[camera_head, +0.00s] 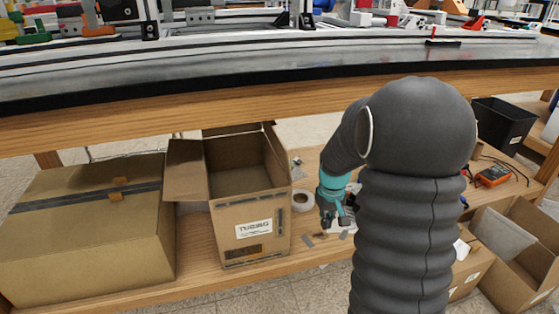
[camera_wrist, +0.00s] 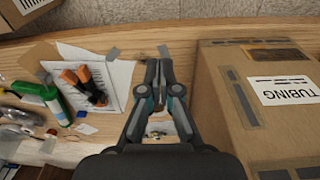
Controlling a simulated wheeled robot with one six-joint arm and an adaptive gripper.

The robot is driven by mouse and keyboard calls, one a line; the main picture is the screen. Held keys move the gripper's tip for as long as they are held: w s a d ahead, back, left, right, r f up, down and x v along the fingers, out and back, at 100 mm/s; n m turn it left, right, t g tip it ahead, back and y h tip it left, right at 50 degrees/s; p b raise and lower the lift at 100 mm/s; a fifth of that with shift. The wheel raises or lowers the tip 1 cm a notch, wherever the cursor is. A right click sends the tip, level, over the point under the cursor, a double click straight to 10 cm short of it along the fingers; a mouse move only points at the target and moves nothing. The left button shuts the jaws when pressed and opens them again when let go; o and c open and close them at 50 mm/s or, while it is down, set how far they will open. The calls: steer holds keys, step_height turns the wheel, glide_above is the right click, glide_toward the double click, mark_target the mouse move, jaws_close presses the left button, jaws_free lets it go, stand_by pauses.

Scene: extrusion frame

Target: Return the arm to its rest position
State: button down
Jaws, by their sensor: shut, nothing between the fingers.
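My arm, in a grey ribbed sleeve, rises at the right of the head view. My gripper (camera_head: 338,218) hangs from it with a teal wrist, pointing down over the lower wooden shelf, just right of the tubing box. In the wrist view my gripper (camera_wrist: 159,68) has its two dark fingers together at the tips, with nothing between them. Much of the shelf behind my arm is hidden in the head view.
An open cardboard box labelled TUBING (camera_head: 250,228) stands close beside the gripper. A closed carton (camera_head: 90,240) is further left. A tape roll (camera_head: 302,200) lies between box and gripper. The workbench edge (camera_head: 200,105) runs above. Papers and tools (camera_wrist: 85,85) lie nearby.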

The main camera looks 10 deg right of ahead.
steer(key=s+a+r+t+p, duration=0.1)
steer(key=s+a+r+t, duration=0.1)
steer(key=s+a+r, duration=0.4)
steer(key=s+a+r+t+p, duration=0.2)
steer(key=s+a+r, duration=0.5)
steer(key=s+r, duration=0.8)
steer(key=shift+s+t, duration=0.3)
steer(key=shift+s, duration=0.7)
steer(key=shift+d, duration=0.2)
